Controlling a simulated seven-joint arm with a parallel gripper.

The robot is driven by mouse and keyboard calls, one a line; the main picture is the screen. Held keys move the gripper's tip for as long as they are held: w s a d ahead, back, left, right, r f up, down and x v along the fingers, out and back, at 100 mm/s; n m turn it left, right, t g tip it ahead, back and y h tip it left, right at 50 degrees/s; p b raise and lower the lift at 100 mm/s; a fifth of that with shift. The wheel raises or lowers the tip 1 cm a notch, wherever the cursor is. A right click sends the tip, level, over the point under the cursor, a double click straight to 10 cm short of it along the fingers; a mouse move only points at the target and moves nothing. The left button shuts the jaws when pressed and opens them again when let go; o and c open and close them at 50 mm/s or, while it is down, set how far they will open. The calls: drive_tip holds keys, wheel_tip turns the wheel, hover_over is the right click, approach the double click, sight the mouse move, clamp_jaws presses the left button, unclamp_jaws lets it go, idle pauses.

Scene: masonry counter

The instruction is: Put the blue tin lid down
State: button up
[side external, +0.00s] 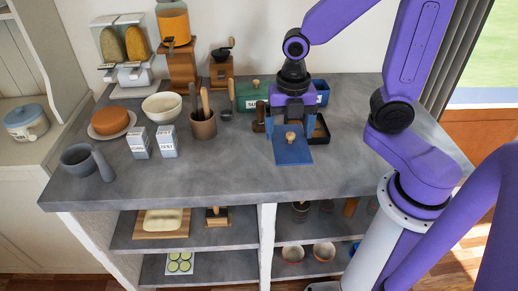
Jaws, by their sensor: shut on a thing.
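The blue tin lid (293,154) is a flat blue square with a round wooden knob (290,136). It shows near the middle of the counter in the side external view, below my gripper (291,129). My gripper points down, with its fingers at the knob, and is shut on the lid. I cannot tell whether the lid touches the counter. A blue tin (322,91) with a pale label stands behind my gripper, partly hidden by it.
A dark open box (320,132) is close on the lid's right, and a green tin (250,95) stands behind left. A utensil crock (203,125), two white cartons (166,141) and a grey mortar (79,160) are further left. The counter's front (225,180) is clear.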

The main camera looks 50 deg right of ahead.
hover_over(259, 158)
drive_tip(key=f, duration=0.7)
drive_tip(key=shift+s, duration=0.2)
drive_tip(key=shift+w+f, duration=0.2)
drive_tip(key=shift+f, duration=1.5)
drive_tip(key=shift+f, duration=0.15)
drive_tip(key=o, duration=0.8)
